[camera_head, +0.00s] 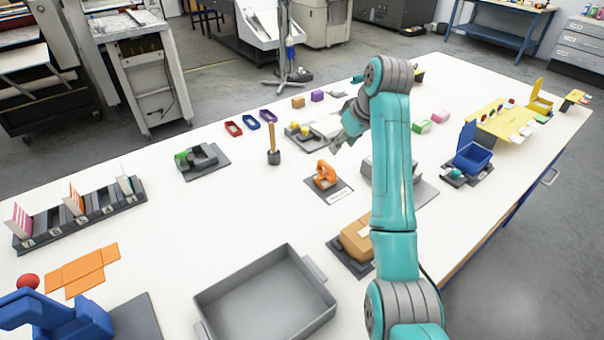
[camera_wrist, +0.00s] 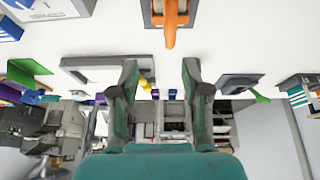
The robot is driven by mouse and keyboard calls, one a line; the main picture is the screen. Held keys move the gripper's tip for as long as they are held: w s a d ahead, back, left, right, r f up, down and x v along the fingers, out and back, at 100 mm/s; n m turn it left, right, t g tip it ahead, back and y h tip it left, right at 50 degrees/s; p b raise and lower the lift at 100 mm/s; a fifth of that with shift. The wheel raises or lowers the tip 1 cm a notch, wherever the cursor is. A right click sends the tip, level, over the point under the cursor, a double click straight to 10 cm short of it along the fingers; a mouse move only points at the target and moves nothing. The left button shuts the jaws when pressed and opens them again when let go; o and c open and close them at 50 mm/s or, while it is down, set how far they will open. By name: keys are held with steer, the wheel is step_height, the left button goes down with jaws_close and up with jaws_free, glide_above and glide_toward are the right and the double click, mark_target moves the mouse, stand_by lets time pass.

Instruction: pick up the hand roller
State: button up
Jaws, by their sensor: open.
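I cannot tell for certain which thing is the hand roller. An orange piece with an arched, handle-like shape (camera_head: 325,175) sits on a small dark grey mat near the table's middle; it also shows at the top of the wrist view (camera_wrist: 170,22). Small yellow pieces (camera_head: 304,129) lie on a grey plate behind it; yellow also shows in the wrist view (camera_wrist: 146,84). My gripper (camera_head: 339,142) is open and empty, above the table behind the orange piece and right of the yellow pieces. Its two fingers (camera_wrist: 160,75) stand apart in the wrist view.
A wooden-handled tool (camera_head: 271,140) stands upright left of my gripper. A grey tray (camera_head: 205,300) and a brown block (camera_head: 357,238) are nearer. A green and dark device (camera_head: 197,158) lies left. A blue bin (camera_head: 474,158) stands right. The white table has clear patches between.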

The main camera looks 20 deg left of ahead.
mark_target(328, 164)
steer(key=shift+g, duration=0.3)
steer(key=a+f, duration=0.2)
steer(key=f, duration=0.1)
steer(key=a+f, duration=0.1)
steer(key=shift+s+f, duration=0.1)
steer(key=shift+f, duration=0.3)
steer(key=shift+w+d+x, duration=0.1)
steer(key=shift+d+x, duration=0.05)
steer(key=shift+x, duration=1.25)
steer(key=shift+w+d+x, duration=0.15)
steer(key=shift+x, duration=1.25)
jaws_close()
